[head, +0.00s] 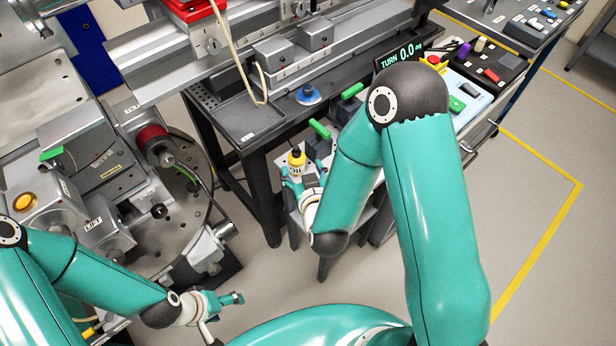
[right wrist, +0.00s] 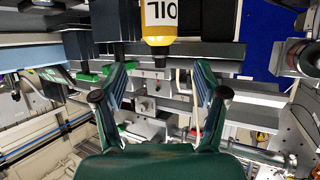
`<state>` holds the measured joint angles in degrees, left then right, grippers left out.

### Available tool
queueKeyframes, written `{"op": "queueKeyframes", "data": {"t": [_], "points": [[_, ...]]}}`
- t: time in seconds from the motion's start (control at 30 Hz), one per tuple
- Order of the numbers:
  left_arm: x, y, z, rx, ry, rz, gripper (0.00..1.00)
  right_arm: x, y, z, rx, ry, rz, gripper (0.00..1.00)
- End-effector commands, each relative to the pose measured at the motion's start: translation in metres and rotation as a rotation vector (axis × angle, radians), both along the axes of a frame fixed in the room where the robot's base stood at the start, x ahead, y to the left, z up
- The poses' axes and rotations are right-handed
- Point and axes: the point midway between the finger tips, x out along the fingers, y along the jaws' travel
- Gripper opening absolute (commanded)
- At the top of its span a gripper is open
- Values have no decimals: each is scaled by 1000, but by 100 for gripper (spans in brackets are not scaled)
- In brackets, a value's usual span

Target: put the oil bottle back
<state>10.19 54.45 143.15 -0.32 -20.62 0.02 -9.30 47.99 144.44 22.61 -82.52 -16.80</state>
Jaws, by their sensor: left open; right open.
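The oil bottle (head: 296,161) is yellow with a dark tip and a white label reading OIL. It stands upright by the small low table beside the bench; what it rests on is hidden. In the right wrist view the bottle (right wrist: 158,22) appears upside down at the top edge, partly cut off. My right gripper (head: 293,186) is open, close to the bottle and just below it in the head view. Its two fingers (right wrist: 160,90) are spread apart with nothing gripped between them. My left gripper (head: 232,299) is open and empty over the floor at lower left.
Grey blocks with green handles (head: 319,129) stand beside the bottle. The dark bench (head: 236,120) carries a blue knob (head: 308,94) and rails. A control panel (head: 470,84) is at right. Stage equipment (head: 100,190) fills the left. Floor at right (head: 545,235) is clear.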

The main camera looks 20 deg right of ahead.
Motion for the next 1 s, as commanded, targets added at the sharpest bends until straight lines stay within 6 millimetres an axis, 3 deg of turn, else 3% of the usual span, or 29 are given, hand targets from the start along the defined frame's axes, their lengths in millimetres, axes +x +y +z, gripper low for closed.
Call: {"op": "queueKeyframes", "data": {"t": [0.03, 0.3, 0.67, 0.83, 1.0], "points": [[1, 0, 24, 1, -4, 0, 71, -12, 2, 15, -2, 9, 6, 72], [1, 0, 68, 1, -4, 0, 71, -26, 3, 22, -6, 7, -1, 72], [1, 0, 99, 1, -3, 0, 71, -40, 4, 22, 0, 3, 0, 72], [1, 0, 100, 1, -3, 0, 71, -44, 5, 8, 42, 71, 5, 72], [1, 0, 99, 1, -3, 0, 71, -63, 12, -31, 174, 303, 30, 72]]}}
